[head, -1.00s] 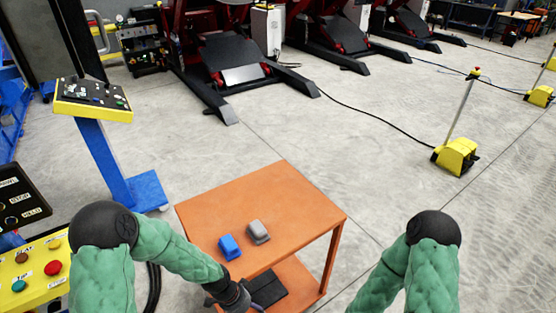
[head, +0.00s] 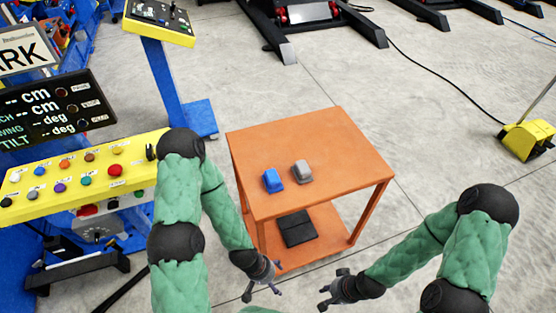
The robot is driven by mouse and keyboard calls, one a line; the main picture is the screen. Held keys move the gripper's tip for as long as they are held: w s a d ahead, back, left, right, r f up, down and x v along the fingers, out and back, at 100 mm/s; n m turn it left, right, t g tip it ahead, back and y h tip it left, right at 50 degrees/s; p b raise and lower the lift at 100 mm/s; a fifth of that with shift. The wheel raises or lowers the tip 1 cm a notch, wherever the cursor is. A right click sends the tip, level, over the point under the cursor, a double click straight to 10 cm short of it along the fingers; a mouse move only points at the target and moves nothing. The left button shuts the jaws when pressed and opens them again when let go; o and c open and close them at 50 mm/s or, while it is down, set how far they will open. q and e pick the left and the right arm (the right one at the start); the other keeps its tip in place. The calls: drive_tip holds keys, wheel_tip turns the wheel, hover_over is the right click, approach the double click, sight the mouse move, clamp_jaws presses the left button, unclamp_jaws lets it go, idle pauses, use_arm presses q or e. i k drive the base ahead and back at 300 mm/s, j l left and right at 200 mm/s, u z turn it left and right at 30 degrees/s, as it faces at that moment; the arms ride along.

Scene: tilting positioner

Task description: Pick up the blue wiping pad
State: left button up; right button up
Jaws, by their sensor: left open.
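The blue wiping pad (head: 272,181) lies on the top of the orange table (head: 345,150), near its left front part. A grey pad or block (head: 302,171) of similar shape sits just to its right, with a small gap between them. My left gripper (head: 263,292) is open and empty, below the table's front edge in the head view and apart from the pad. My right gripper (head: 324,293) is to the right of it, also with fingers apart and empty. Nothing covers the pad.
A black flat item (head: 296,228) lies on the table's lower shelf. A yellow button panel (head: 75,178) stands to the left of my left arm. A blue post with a yellow control box (head: 160,20) stands behind it. The right side of the tabletop is clear.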

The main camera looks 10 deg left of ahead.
sight(272, 182)
drive_tip(key=j+z, duration=0.3)
drive_tip(key=j, duration=0.5)
drive_tip(key=k+j+z, duration=0.1)
drive_tip(key=j+z, duration=0.2)
drive_tip(key=j, duration=0.45)
